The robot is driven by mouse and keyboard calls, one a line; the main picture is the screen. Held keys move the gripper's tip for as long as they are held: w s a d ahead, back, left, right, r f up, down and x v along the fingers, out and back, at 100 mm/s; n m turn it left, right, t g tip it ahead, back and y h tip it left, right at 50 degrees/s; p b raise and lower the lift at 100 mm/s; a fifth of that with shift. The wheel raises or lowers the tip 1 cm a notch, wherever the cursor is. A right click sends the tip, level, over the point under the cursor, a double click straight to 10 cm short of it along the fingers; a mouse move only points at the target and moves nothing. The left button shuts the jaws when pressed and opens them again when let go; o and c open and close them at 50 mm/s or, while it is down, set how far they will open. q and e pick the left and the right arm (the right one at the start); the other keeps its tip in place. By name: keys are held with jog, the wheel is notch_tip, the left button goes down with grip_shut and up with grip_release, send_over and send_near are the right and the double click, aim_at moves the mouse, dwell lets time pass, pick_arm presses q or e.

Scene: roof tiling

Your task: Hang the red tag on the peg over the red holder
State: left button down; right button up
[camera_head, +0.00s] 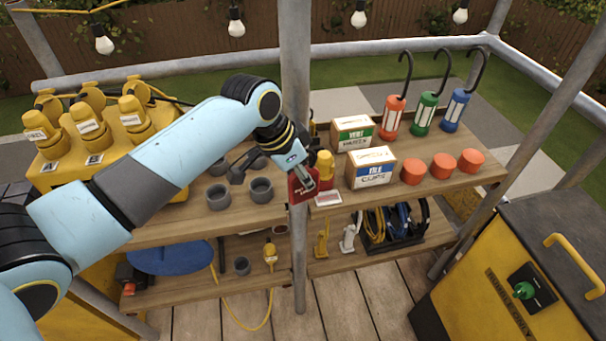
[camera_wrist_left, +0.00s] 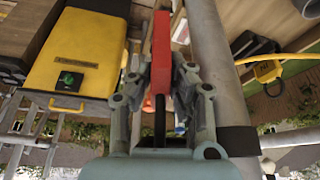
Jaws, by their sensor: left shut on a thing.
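My left gripper (camera_head: 302,176) is shut on the red tag (camera_head: 300,190), just in front of the vertical post at the middle of the shelves. In the left wrist view the red tag (camera_wrist_left: 161,52) stands edge-on between the fingers (camera_wrist_left: 160,95). A yellow object with a red lower part (camera_head: 325,168) stands just right of the tag, partly hidden by the gripper. A white, red-edged plate (camera_head: 328,198) sits below it at the shelf's front edge. I cannot clearly make out a peg or tell which thing is the red holder. My right gripper is not in view.
The grey post (camera_head: 296,80) rises right beside my gripper. Right of it stand two boxes (camera_head: 371,168), several orange caps (camera_head: 443,165) and hooked red, green and blue cylinders (camera_head: 426,112). Left are grey cups (camera_head: 218,196) and yellow plugs (camera_head: 133,118). A yellow-black cabinet (camera_head: 510,290) stands right.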

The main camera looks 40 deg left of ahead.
pick_arm(q)
jog(key=shift+d, duration=0.1)
jog(key=c, duration=1.3)
grip_release()
jog(key=shift+o, duration=0.6)
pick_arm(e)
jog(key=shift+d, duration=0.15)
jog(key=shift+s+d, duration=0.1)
pick_arm(q)
jog(key=shift+r, duration=0.1)
jog(key=shift+r, duration=0.35)
jog(key=v, duration=1.1)
